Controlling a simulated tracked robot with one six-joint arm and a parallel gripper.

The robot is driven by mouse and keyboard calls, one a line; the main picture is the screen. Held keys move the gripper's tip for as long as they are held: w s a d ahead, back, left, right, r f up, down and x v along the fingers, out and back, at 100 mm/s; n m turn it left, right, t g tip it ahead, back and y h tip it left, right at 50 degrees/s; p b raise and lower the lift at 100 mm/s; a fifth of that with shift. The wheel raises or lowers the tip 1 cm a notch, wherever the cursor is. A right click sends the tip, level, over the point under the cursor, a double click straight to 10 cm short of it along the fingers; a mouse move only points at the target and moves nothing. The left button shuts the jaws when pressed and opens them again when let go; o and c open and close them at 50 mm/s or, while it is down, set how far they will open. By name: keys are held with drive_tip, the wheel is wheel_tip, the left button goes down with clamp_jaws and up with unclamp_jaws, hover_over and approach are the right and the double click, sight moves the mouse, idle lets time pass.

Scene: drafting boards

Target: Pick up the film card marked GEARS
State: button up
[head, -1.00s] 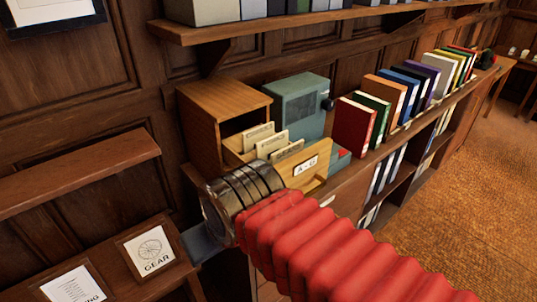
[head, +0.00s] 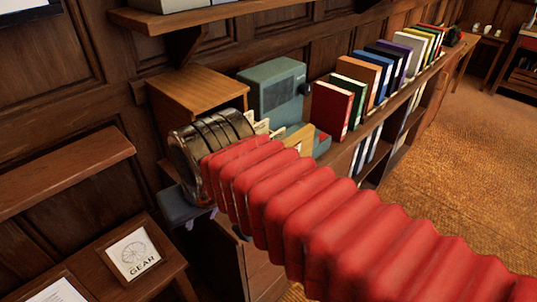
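The film cards (head: 261,127) stand in the pulled-out drawer (head: 303,138) of a wooden cabinet (head: 197,90). My red-sleeved arm hides most of the drawer, so only the cards' top edges show and I cannot read a GEARS mark. My gripper (head: 200,218) is below the metal end of my arm, left of the drawer and in front of the cabinet. It shows only as a grey-blue body with small pale tips beneath. I cannot make out its opening or anything held in it.
A grey-green machine (head: 275,88) stands right behind the drawer, then a red book (head: 331,110) and several more books along the shelf top. A framed gear picture (head: 133,255) lies at lower left. A wall shelf (head: 60,170) juts out at left, another (head: 230,20) overhead.

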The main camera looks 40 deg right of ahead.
drive_tip(key=w+d+r+m+g, duration=0.3)
drive_tip(key=w+d+r+m, duration=0.1)
drive_tip(key=d+r+m, duration=0.65)
wheel_tip(320, 180, up, 9)
drive_tip(key=m+g, duration=0.2)
drive_tip(key=m, duration=0.4)
hover_over(270, 136)
drive_tip(key=shift+s+d+f, duration=0.1)
drive_tip(key=shift+s+d, duration=0.1)
drive_tip(key=shift+s, duration=0.05)
drive_tip(key=shift+f, duration=0.1)
wheel_tip(270, 136, down, 8)
drive_tip(key=shift+f, duration=0.2)
drive_tip(key=shift+n, duration=0.25)
drive_tip(key=shift+f, duration=0.1)
drive_tip(key=shift+w+a+f, duration=0.1)
drive_tip(key=shift+w+f, duration=0.05)
drive_tip(key=shift+f, duration=1.1)
drive_tip(key=shift+w+a+f, duration=0.1)
drive_tip(key=shift+f, duration=1.15)
